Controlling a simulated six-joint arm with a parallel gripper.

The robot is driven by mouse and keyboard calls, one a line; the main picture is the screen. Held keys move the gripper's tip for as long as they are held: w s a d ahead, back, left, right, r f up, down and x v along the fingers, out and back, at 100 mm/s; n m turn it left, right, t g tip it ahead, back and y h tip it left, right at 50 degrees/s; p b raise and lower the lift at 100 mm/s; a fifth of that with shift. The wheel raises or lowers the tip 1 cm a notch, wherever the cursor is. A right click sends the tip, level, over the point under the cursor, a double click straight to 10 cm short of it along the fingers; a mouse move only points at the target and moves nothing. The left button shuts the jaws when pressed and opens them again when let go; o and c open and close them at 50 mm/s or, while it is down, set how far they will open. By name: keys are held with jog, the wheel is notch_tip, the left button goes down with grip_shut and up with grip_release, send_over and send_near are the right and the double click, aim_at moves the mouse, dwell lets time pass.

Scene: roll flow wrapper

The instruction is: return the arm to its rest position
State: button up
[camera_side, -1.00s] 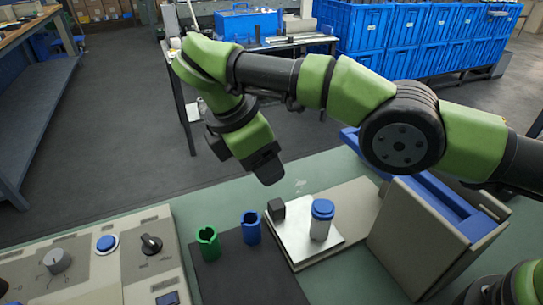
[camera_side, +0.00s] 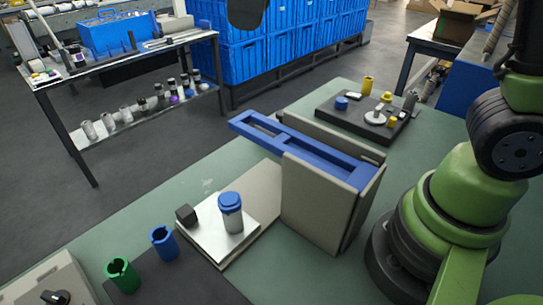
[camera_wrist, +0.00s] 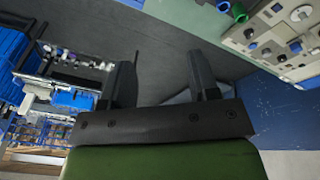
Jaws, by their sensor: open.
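My gripper (camera_wrist: 160,72) shows in the wrist view with its two dark fingers apart and nothing between them. It is raised clear of the workbench, with dark floor behind the fingers. In the side view, my green and black arm stands upright at the right, its upper part cut off by the top edge. A dark rounded shape (camera_side: 247,12) hangs in at the top edge there; I cannot tell whether it is part of my gripper. The blue-capped container (camera_side: 231,212) stands upright on a light plate (camera_side: 213,246), beside a small black block (camera_side: 186,215). My gripper touches neither.
A grey machine with a blue frame (camera_side: 300,150) stands right of the plate. Green (camera_side: 122,275) and blue (camera_side: 164,243) cups stand on a dark mat. A black tray (camera_side: 335,113) holds small parts behind. The control panel (camera_wrist: 285,35) is at upper right in the wrist view.

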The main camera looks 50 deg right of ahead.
jog(key=s+d+f+m+t+y, duration=0.1)
jog(key=s+d+m+t, duration=0.1)
jog(key=s+m, duration=0.3)
jog(key=s+d+f+m+t, duration=0.2)
jog(key=s+m, duration=0.4)
jog(key=s, duration=0.3)
jog(key=shift+s+d+t+y, duration=0.3)
jog(key=shift+s+d+y, duration=0.1)
jog(key=shift+d, duration=0.3)
